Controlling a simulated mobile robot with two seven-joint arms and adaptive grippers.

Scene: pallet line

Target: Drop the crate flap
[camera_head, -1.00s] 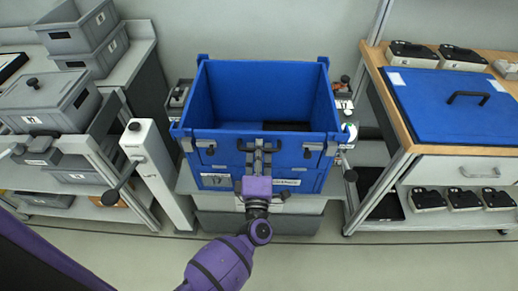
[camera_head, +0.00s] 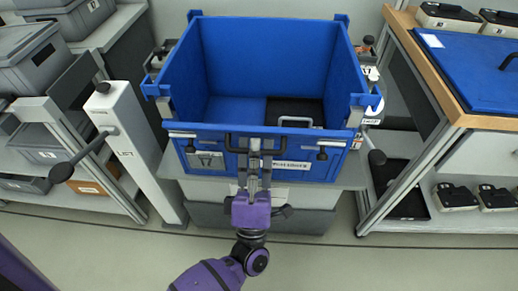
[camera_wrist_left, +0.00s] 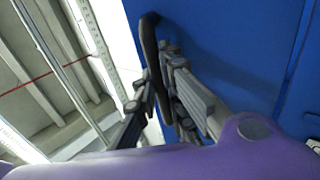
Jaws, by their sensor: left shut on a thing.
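The blue crate (camera_head: 275,55) stands open-topped on a grey stand in the head view. Its front flap (camera_head: 220,172) faces me, with a dark bar handle at its top middle, a latch on each side and a white label. My left gripper (camera_head: 254,160) is shut on the flap handle (camera_head: 236,143). In the left wrist view the fingers (camera_wrist_left: 170,100) close around the dark handle (camera_wrist_left: 149,45) against the blue face. The fingers hide the handle's middle. How far the flap is tilted is hard to tell. My right gripper is out of view.
A dark item with a light handle (camera_head: 295,120) lies inside the crate at right. A white lift post (camera_head: 125,145) stands close on the left beside shelves of grey bins (camera_head: 45,68). A wood-edged workbench (camera_head: 440,80) stands on the right. The floor in front is clear.

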